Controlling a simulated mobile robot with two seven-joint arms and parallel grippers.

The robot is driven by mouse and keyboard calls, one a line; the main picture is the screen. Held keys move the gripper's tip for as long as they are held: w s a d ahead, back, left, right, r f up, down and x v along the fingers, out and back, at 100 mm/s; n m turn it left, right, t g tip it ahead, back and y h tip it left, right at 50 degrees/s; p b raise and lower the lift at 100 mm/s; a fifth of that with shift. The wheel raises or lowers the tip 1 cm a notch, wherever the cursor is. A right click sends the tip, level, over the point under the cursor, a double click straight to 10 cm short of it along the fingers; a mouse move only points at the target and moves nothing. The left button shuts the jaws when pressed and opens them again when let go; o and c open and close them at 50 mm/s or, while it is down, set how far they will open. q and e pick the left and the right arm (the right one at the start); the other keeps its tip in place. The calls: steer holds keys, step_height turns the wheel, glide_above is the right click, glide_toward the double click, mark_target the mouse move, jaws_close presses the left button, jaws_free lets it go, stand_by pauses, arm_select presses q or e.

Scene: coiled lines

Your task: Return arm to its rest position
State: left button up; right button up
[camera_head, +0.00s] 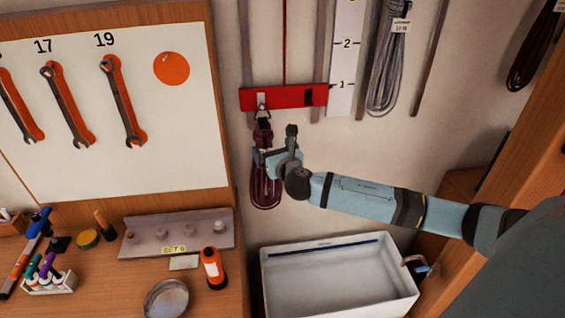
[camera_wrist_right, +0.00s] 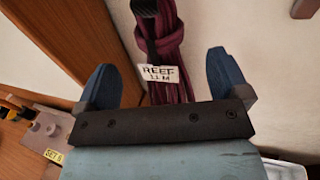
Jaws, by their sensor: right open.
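My right gripper (camera_head: 268,160) is in the middle of the head view, in front of a maroon coiled line (camera_head: 265,194). The coil hangs from a hook on a red bar (camera_head: 285,97) on the wall. In the right wrist view the two blue fingers are wide apart, one on each side of the coil (camera_wrist_right: 167,35), with clear gaps. Its white tag reads REEF 11 M (camera_wrist_right: 159,74). The coil's lower end is hidden behind the gripper there. My left gripper is in neither view.
A white bin (camera_head: 330,270) stands below my right arm. A grey coil (camera_head: 387,70) hangs right of the numbered scale (camera_head: 344,60). A wrench board (camera_head: 185,130) is at left, above a bench with a tray (camera_head: 140,243) and orange bottle (camera_head: 213,268). Wooden shelving (camera_head: 530,125) borders the right.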

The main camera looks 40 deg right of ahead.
steer(key=v, duration=0.7)
steer(key=s+a+f+m+g+y, duration=0.2)
steer(key=s+a+f+m, duration=0.4)
steer(key=f, duration=0.3)
steer(key=s+a+f+m+g+y, duration=0.3)
steer(key=s+a+f+m, duration=0.1)
steer(key=a+f+m, duration=0.3)
steer(key=s+a+f+m, duration=0.2)
steer(key=s+f+m, duration=0.1)
steer(key=s+m, duration=0.2)
steer(key=s+a+f+m+y, duration=0.1)
steer(key=s+a+f+m, duration=0.1)
steer(key=s+f+m, duration=0.2)
steer(key=s+a+f+m+g+y, duration=0.1)
steer(key=s+a+f+m, duration=0.2)
steer(key=s+m, duration=0.3)
steer(key=m, duration=0.2)
steer(key=shift+f+m, duration=0.2)
steer(key=shift+m, duration=0.2)
